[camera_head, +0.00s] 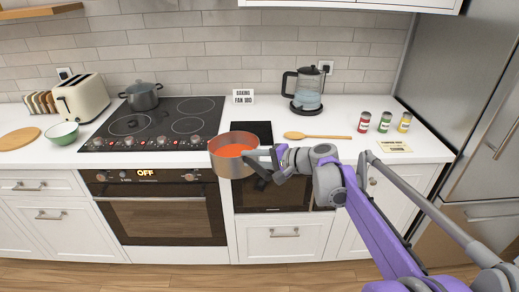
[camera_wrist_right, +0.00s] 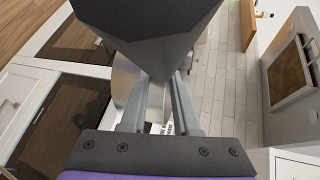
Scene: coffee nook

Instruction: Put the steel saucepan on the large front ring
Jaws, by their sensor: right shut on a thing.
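The steel saucepan (camera_head: 226,167) holds orange-red contents and hangs level in front of the counter edge, right of the cooktop. My right gripper (camera_head: 263,162) is shut on its handle, at the pan's right side. In the right wrist view, a dark shape (camera_wrist_right: 148,35) covers the middle and a strip of the steel saucepan (camera_wrist_right: 125,82) shows beside the fingers (camera_wrist_right: 157,108). The black cooktop (camera_head: 160,122) has a large front left ring (camera_head: 130,125), which is bare, and a smaller front right ring (camera_head: 187,125). My left gripper is out of view.
A grey lidded pot (camera_head: 142,96) stands on the back left ring. Control knobs (camera_head: 148,142) line the cooktop's front edge. A cream toaster (camera_head: 81,98) and green bowl (camera_head: 62,133) stand left; a kettle (camera_head: 307,92), wooden spoon (camera_head: 318,136) and several cans (camera_head: 384,122) are right.

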